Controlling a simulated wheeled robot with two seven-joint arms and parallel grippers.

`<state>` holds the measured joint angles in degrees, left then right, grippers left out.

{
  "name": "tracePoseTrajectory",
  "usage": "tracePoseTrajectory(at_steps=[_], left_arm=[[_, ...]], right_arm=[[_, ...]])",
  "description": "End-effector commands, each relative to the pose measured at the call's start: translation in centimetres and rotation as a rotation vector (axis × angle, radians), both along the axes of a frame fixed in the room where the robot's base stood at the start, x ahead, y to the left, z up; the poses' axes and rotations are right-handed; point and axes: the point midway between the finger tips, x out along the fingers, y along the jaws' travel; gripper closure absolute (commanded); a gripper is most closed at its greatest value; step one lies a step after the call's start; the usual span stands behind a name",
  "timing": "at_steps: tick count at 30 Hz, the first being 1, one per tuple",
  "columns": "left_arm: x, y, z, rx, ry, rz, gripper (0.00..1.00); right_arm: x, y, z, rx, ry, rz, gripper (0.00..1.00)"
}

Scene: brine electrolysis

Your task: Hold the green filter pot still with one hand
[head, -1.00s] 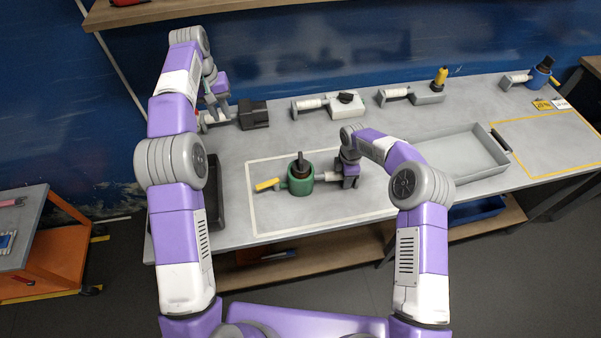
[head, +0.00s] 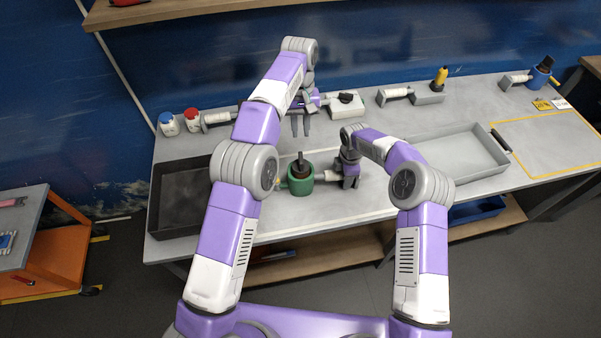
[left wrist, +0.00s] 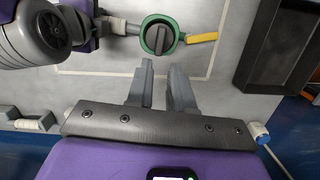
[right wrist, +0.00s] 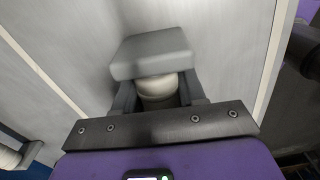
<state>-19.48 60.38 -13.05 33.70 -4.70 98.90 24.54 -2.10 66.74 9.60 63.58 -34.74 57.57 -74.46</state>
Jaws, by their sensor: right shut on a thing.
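The green filter pot (head: 300,188) stands upright on the bench with a dark knobbed top. It also shows at the top of the left wrist view (left wrist: 146,38), with a yellow handle (left wrist: 201,38) at its side. My right gripper (head: 348,180) is beside the pot on its right, shut on the pot's white side grip (right wrist: 158,90); a grey block shows just beyond the fingers. My left gripper (head: 300,124) is open and empty, behind the pot and apart from it, fingers pointing down.
A black tray (head: 172,224) lies at the left, and a grey tray (head: 455,165) at the right.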

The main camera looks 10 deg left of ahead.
Motion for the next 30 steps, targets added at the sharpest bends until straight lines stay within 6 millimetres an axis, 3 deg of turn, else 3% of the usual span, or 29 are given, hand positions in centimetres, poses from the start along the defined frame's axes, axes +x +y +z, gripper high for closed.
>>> tracePoseTrajectory(at_steps=[18, 30], left_arm=[[-1.3, -0.2, -8.2, 0.000, 0.001, 0.001, 0.79], [-1.6, -0.3, -10.1, -0.001, 0.000, 0.001, 0.79]], right_arm=[[0.0, 0.0, 0.0, 0.000, -0.001, 0.000, 1.00], [0.0, 0.0, 0.0, 0.000, -0.001, 0.000, 1.00]])
